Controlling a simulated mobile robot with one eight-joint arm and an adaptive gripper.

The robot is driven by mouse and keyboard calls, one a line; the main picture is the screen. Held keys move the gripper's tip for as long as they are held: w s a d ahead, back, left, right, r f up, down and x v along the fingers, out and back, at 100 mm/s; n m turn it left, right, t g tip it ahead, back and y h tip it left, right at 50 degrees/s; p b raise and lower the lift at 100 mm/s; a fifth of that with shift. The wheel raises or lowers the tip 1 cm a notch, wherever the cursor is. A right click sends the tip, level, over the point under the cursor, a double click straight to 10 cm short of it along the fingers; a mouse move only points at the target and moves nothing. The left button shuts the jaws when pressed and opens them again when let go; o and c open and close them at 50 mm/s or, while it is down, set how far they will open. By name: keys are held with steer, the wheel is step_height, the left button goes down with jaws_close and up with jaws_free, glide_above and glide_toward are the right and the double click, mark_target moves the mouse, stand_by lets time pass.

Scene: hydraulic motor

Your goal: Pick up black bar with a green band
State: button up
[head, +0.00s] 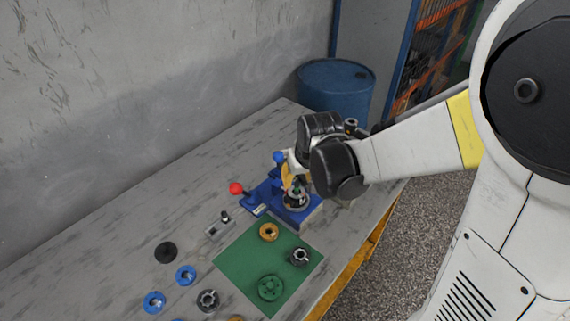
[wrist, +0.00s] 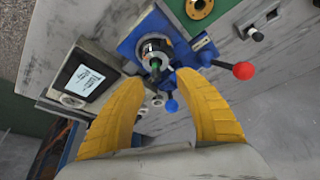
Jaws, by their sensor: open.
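The black bar with a green band (wrist: 155,64) appears end-on in the wrist view, standing in the round metal seat of a blue fixture (wrist: 127,46). In the head view the bar (head: 297,189) is small and partly hidden by my gripper. My gripper (wrist: 160,80) is open, its two yellow fingers apart, with nothing between them that I can see it touch. The fingertips lie on either side of the bar in the wrist view. In the head view my gripper (head: 287,176) is just above the blue fixture (head: 262,194). The exact height gap is unclear.
The fixture has a lever with a red ball (head: 236,188) and a blue knob (wrist: 171,105). A green mat (head: 240,267) holds several round parts. More rings lie to its left on the table. A device with a screen (wrist: 86,79) is beside the fixture.

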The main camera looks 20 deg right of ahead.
mark_target(298, 183)
steer(key=b+x, duration=0.1)
steer(key=x, duration=0.1)
steer(key=b+x, duration=0.1)
steer(key=x, duration=0.2)
steer(key=b+x, duration=0.1)
steer(key=x, duration=0.1)
steer(key=shift+w+d+f, duration=0.2)
steer(key=shift+w+d, duration=0.2)
steer(key=shift+w, duration=0.1)
steer(key=shift+r, duration=0.1)
jaws_close()
